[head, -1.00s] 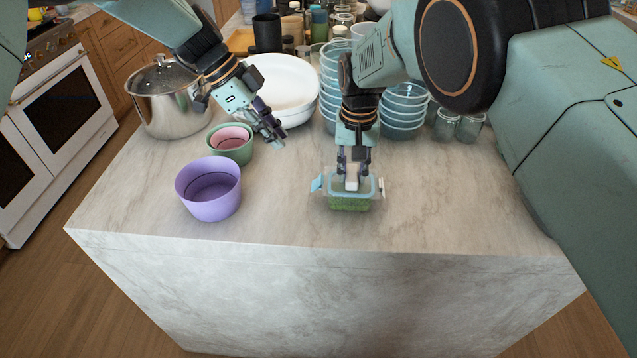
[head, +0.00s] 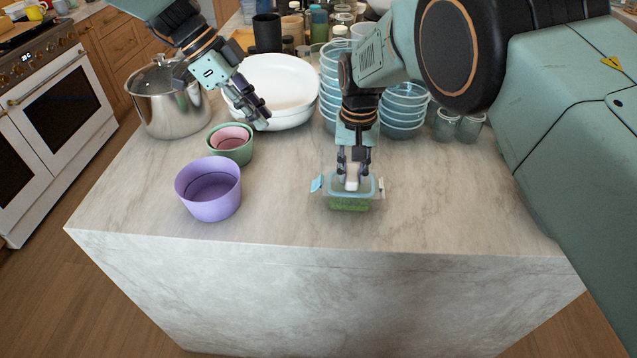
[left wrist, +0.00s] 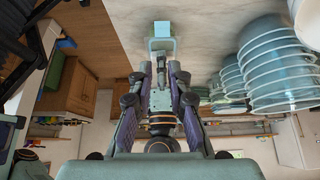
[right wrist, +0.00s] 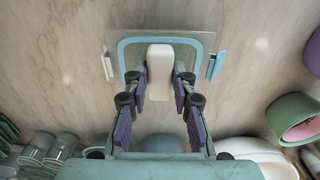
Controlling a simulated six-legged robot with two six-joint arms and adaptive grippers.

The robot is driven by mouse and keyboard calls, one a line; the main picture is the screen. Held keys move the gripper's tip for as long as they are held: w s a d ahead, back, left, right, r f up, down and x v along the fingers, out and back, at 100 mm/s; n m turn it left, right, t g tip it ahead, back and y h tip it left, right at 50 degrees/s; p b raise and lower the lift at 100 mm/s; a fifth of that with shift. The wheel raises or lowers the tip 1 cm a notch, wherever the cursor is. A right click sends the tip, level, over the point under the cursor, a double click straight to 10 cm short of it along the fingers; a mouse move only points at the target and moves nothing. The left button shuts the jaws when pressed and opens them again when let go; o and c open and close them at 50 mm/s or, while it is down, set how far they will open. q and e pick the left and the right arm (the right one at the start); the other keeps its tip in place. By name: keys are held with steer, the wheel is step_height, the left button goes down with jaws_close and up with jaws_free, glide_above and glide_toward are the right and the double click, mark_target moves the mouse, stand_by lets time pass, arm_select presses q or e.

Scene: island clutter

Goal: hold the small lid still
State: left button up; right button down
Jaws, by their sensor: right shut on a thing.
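A small clear lid with a light-blue seal (right wrist: 125,50) sits on a small clear container with green contents (head: 350,203). A white block-shaped piece (right wrist: 160,70) stands at the lid's middle. My right gripper (head: 353,168) points down and is shut on this white piece, with one finger on each side. Side clips stick out: a light-blue one (head: 317,183) on the left and a whitish one (head: 381,186) on the right. My left gripper (head: 260,117) is open and empty, in front of the white dishes, apart from the lid. The left wrist view shows the container (left wrist: 162,47) beyond its fingers.
A purple bowl (head: 209,202) and a green bowl (head: 234,155) holding a pink one (head: 231,139) stand left of the container. A steel pot (head: 168,112), white dishes (head: 283,82), stacked glass bowls (head: 402,119) and jars (head: 470,127) stand behind. The counter's front is clear.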

arm_select(q)
steer(key=o, duration=0.6)
steer(key=v, duration=1.2)
